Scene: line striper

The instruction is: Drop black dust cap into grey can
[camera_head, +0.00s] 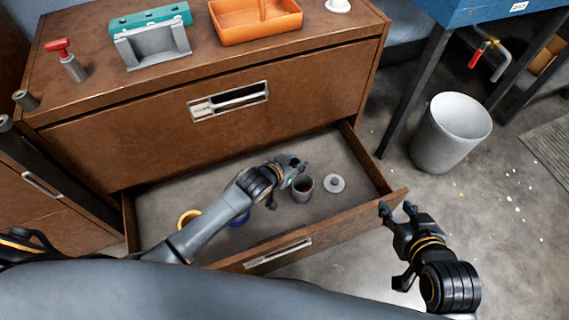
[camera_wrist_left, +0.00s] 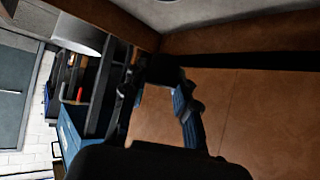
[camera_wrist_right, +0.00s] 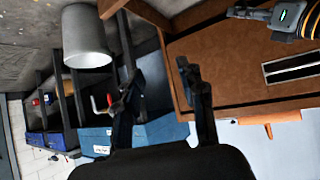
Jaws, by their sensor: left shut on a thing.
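The grey can (camera_head: 447,140) stands upright on the floor to the right of the cabinet. It also shows in the right wrist view (camera_wrist_right: 85,40) and at the upper left of the left wrist view (camera_wrist_left: 78,34). My left gripper (camera_head: 299,165) is over the open drawer, just above a small grey cup, well left of the can. In the left wrist view it is shut on a small black piece, seemingly the black dust cap (camera_wrist_left: 165,69), mostly hidden and dark. My right gripper (camera_head: 398,209) is open and empty, outside the drawer's front right corner.
The open drawer (camera_head: 372,196) holds a small grey cup (camera_head: 302,190), a grey round lid (camera_head: 334,184), a yellow ring (camera_head: 189,217) and a blue ring (camera_head: 240,218). A blue bench (camera_head: 470,10) with dark legs stands behind the can. Floor between drawer and can is clear.

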